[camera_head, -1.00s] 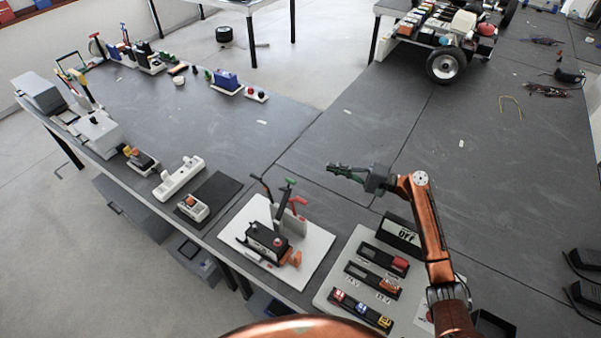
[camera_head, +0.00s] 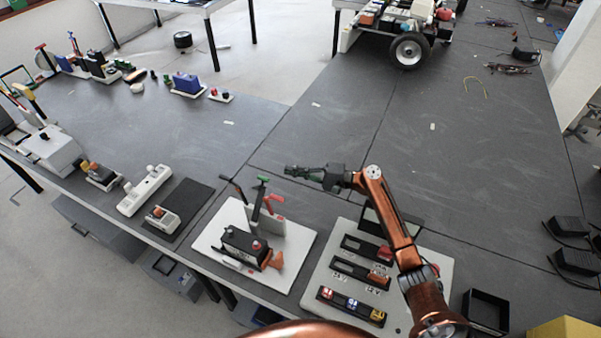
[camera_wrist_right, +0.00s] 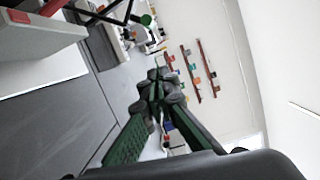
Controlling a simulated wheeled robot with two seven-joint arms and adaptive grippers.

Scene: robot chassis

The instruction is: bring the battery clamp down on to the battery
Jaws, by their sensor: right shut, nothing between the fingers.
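The battery (camera_head: 240,243) is a dark block with red caps on top, on a white base plate (camera_head: 212,228). A clamp stand behind it holds raised levers: one with a green handle (camera_head: 262,181), one with a red handle (camera_head: 275,198), and a black one to the left. I cannot tell for sure which lever is the battery clamp. My right gripper (camera_head: 288,170) is shut and empty, to the right of the green handle and apart from it. The wrist view shows its green fingers (camera_wrist_right: 158,88) and a green-ended black rod (camera_wrist_right: 146,19) beyond. My left gripper is out of view.
A white panel (camera_head: 335,305) with several switch modules lies right of the base plate, under my right arm. A dark mat (camera_head: 190,203) with a small white device lies to the left. A black open bin (camera_head: 487,308) stands at the right.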

